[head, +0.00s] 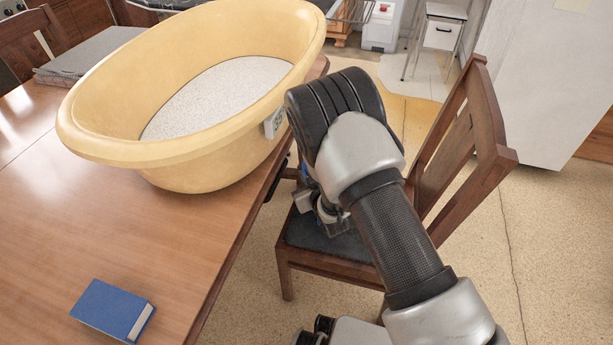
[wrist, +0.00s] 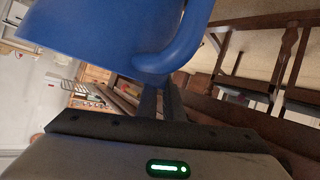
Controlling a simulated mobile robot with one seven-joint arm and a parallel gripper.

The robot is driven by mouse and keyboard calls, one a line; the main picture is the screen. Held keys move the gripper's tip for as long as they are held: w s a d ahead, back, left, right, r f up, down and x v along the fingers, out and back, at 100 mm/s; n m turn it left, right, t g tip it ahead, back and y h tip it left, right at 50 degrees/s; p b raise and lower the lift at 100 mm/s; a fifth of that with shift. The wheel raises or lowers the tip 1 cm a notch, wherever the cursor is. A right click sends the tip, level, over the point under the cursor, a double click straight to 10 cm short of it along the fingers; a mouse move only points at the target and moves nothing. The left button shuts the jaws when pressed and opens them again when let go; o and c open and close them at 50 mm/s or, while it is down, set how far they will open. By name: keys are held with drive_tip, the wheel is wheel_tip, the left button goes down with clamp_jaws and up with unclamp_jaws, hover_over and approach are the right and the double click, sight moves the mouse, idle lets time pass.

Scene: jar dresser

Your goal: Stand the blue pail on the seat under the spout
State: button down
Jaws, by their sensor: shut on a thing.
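The blue pail (wrist: 110,35) fills the upper left of the wrist view, with its curved handle (wrist: 185,40) at the fingers. My gripper (wrist: 160,105) is shut on the pail. In the head view my gripper (head: 322,214) is over the chair's dark seat (head: 312,238), beside the table edge. There my arm hides nearly all of the pail, and only a speck of blue shows. I cannot tell whether the pail touches the seat. A yellow tub (head: 200,165) stands on the table, with a small pale fitting (head: 275,122) on its right side. No spout shows clearly.
The wooden table (head: 50,210) runs along the left, with a blue book (head: 113,310) near its front edge. The chair's wooden back (head: 450,150) rises right of my arm. The floor (head: 560,250) to the right is clear.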

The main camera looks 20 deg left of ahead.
drive_tip(key=c, duration=1.9)
unclamp_jaws()
drive_tip(key=shift+s+d+r, duration=0.1)
drive_tip(key=shift+s+r, duration=0.05)
drive_tip(key=p+v, duration=0.3)
drive_tip(key=v, duration=0.9)
drive_tip(key=w+d+r+m+h, duration=0.2)
drive_tip(key=w+d+r, duration=0.15)
drive_tip(key=r, duration=0.25)
drive_tip(key=w+d+r+m+h, duration=0.1)
drive_tip(key=w+d+r+m, duration=0.1)
drive_tip(key=w+d+r, duration=0.3)
drive_tip(key=s+d+r+m+g+h, duration=0.2)
drive_tip(key=s+d+r, duration=0.3)
drive_tip(key=d+r, duration=0.5)
drive_tip(key=s+d+r+m+g+h, duration=0.1)
drive_tip(key=s+d+r, duration=0.2)
drive_tip(key=s, duration=0.4)
drive_tip(key=s+d+r+m+g+h, duration=0.1)
drive_tip(key=s+d+r, duration=0.3)
drive_tip(key=s, duration=0.4)
drive_tip(key=s+d+r+m+g, duration=0.1)
drive_tip(key=s+d+r+m, duration=0.1)
drive_tip(key=s+d+r, duration=0.2)
drive_tip(key=s, duration=0.3)
drive_tip(key=shift+s+d+r+h, duration=0.2)
drive_tip(key=shift+d+h, duration=0.1)
drive_tip(key=shift+h, duration=0.1)
